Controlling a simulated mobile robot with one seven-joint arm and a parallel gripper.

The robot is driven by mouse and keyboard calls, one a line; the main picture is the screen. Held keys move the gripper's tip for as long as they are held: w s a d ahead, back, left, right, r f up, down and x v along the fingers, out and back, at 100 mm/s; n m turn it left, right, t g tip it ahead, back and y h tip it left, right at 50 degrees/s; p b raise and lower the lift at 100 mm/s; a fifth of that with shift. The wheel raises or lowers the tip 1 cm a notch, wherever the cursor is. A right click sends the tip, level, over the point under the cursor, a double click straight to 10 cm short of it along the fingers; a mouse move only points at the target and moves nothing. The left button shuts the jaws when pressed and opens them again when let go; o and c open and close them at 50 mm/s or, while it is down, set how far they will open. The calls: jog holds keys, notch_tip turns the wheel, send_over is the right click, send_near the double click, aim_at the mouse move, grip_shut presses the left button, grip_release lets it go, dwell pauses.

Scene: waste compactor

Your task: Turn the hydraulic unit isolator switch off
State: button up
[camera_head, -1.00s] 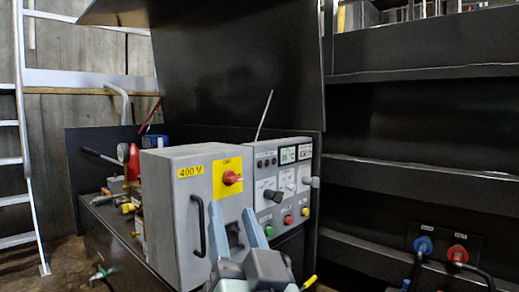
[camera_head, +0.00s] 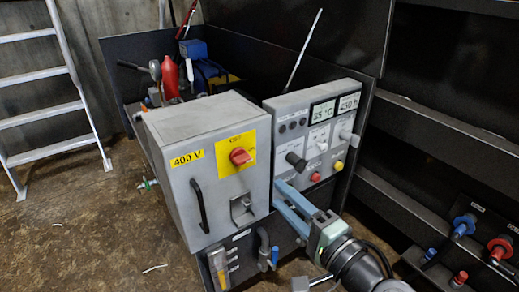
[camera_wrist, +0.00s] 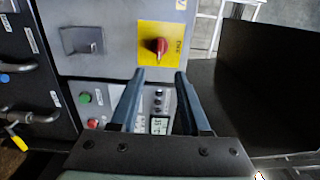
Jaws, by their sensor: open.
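The isolator switch is a red rotary knob (camera_head: 240,156) on a yellow plate (camera_head: 255,140) on the front of the grey 400 V box (camera_head: 185,180). The knob (camera_wrist: 157,46) also shows in the wrist view, straight beyond the fingertips. Small lettering sits above the knob in the head view; its exact setting is hard to tell. My gripper (camera_head: 279,196) is open and empty, its two blue-grey fingers to the lower right of the knob and apart from it. In the wrist view my gripper (camera_wrist: 160,74) has the knob roughly centred ahead of its gap.
A metal hasp (camera_head: 242,209) and a black handle (camera_head: 199,205) stick out of the box front. The control panel (camera_head: 320,130) with knobs, buttons and displays stands right of the box. Dark shelving with blue and red couplings (camera_head: 463,225) is at right. A ladder (camera_head: 50,85) stands left.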

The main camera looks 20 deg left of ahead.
aim_at(245, 162)
jog(key=b+x, duration=0.3)
jog(key=x, duration=0.7)
jog(key=shift+w+a+f, duration=0.1)
jog(key=shift+w+a, duration=0.05)
jog(key=shift+a, duration=0.25)
jog(key=shift+w+a+b, duration=0.3)
jog(key=shift+w+a, duration=0.2)
jog(key=shift+a, duration=0.05)
jog(key=shift+c, duration=0.3)
grip_shut()
